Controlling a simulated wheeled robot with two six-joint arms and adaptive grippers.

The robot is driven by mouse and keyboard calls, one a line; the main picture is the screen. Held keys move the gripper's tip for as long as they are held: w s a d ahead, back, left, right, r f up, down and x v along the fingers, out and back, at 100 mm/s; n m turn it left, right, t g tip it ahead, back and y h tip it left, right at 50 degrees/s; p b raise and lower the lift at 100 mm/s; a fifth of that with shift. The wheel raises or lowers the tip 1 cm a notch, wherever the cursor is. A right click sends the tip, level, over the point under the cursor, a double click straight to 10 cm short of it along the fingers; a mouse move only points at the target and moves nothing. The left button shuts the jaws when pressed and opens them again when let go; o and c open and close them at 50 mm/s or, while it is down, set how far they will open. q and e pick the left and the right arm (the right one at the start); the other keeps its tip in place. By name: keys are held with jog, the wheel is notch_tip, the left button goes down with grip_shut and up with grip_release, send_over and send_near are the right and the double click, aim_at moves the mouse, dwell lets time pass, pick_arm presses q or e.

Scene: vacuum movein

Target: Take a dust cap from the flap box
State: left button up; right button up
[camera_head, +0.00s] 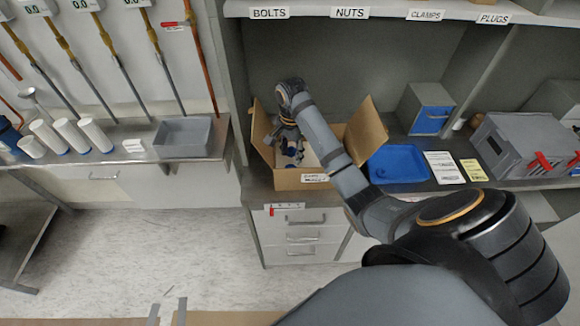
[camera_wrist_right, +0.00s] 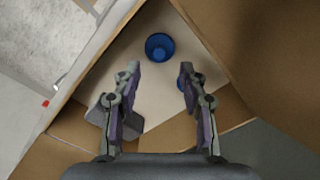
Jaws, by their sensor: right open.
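The flap box (camera_head: 290,180) is an open cardboard box with raised flaps and a white label, on the shelf counter in the head view. My right arm reaches over it, and my right gripper (camera_head: 291,150) is down in its opening. In the right wrist view the right gripper (camera_wrist_right: 155,85) is open and empty between its fingers. A round blue dust cap (camera_wrist_right: 160,46) lies on the box floor ahead of the fingertips. A second blue piece (camera_wrist_right: 182,80) is partly hidden by the right-hand finger. My left gripper is not in view.
A blue tray (camera_head: 397,165) and paper labels (camera_head: 443,168) lie right of the box. A blue-fronted bin (camera_head: 430,112) and a grey case (camera_head: 520,145) stand behind and farther right. A grey tray (camera_head: 183,137) is on the left bench. Box walls and flaps closely surround the gripper.

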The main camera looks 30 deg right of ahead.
aim_at(291, 166)
jog(key=shift+s+a+f+b, duration=0.1)
jog(key=shift+s+f+b, duration=0.1)
jog(key=shift+f+b, duration=0.7)
notch_tip(291, 166, down, 3)
jog(key=shift+a+r+b, duration=0.1)
jog(key=shift+r+b, duration=0.1)
jog(key=shift+b, duration=0.85)
jog(key=shift+w+f, duration=0.15)
jog(key=shift+f, duration=0.15)
jog(key=shift+r, duration=0.15)
jog(key=c, duration=0.5)
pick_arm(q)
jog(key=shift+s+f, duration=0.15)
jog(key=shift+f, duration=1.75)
pick_arm(e)
jog(key=c, duration=0.4)
